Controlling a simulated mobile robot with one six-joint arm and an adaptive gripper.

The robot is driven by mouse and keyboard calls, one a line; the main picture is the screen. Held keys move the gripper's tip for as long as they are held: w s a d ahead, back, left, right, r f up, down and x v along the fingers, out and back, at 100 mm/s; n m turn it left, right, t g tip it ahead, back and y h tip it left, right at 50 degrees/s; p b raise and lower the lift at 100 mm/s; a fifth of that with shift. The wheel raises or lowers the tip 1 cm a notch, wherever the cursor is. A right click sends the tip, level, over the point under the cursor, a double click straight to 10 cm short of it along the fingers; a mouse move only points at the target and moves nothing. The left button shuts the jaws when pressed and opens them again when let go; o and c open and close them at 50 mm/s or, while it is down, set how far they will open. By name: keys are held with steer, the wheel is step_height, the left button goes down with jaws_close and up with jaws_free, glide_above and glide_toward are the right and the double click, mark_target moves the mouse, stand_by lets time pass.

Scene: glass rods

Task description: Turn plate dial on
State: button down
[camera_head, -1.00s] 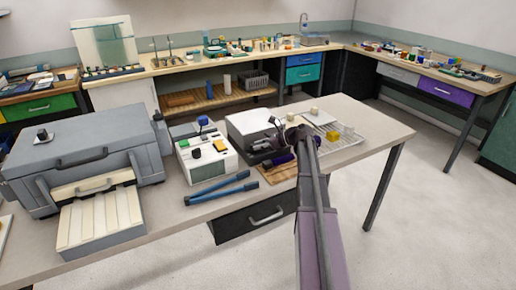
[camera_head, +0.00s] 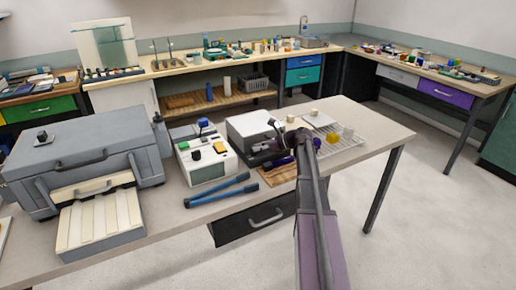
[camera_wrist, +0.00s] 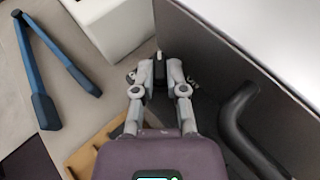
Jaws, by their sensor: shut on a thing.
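The plate, a grey box with a white top (camera_head: 250,123), stands on the near table; its dark front wall (camera_wrist: 205,50) fills part of the wrist view. A small dark dial (camera_wrist: 159,56) with a pale edge shows against that front. My gripper (camera_wrist: 158,72) is shut on the dial, one finger on each side. In the head view my gripper (camera_head: 278,143) is at the plate's front right, and my arm hides part of this area. The fingers cover most of the dial, so its turn position cannot be read.
A black curved handle (camera_wrist: 238,118) sticks out close to the right of my gripper. Blue-handled tongs (camera_head: 222,190) and a white device with coloured buttons (camera_head: 205,158) lie to the left. A wooden board (camera_head: 277,174) lies below, and a wire rack (camera_head: 345,147) stands to the right.

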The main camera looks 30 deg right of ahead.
steer(key=shift+s+a+m+t+h, duration=0.15)
steer(key=shift+m+t+h, duration=0.35)
steer(key=shift+m, duration=0.05)
steer(key=shift+s+a+m+t+h, duration=0.1)
steer(key=shift+s+m+t+h, duration=0.05)
steer(key=shift+m+t+h, duration=0.4)
steer(key=m+h, duration=0.1)
steer(key=m+t+h, duration=0.2)
steer(key=shift+s+a, duration=0.15)
steer(key=shift+a, duration=0.1)
steer(key=shift+a+m+t+h, duration=0.15)
steer(key=shift+m+t+h, duration=0.2)
steer(key=shift+m+h, duration=1)
steer(key=shift+a+m+t+h, duration=0.1)
steer(key=shift+m+t+h, duration=0.2)
steer(key=shift+m+h, duration=1.55)
steer(key=shift+h, duration=0.25)
steer(key=c, duration=1)
jaws_free()
steer(key=shift+o, duration=0.2)
steer(key=shift+d+n+y, duration=0.2)
steer(key=shift+n+y, duration=0.8)
steer(key=shift+y, duration=0.2)
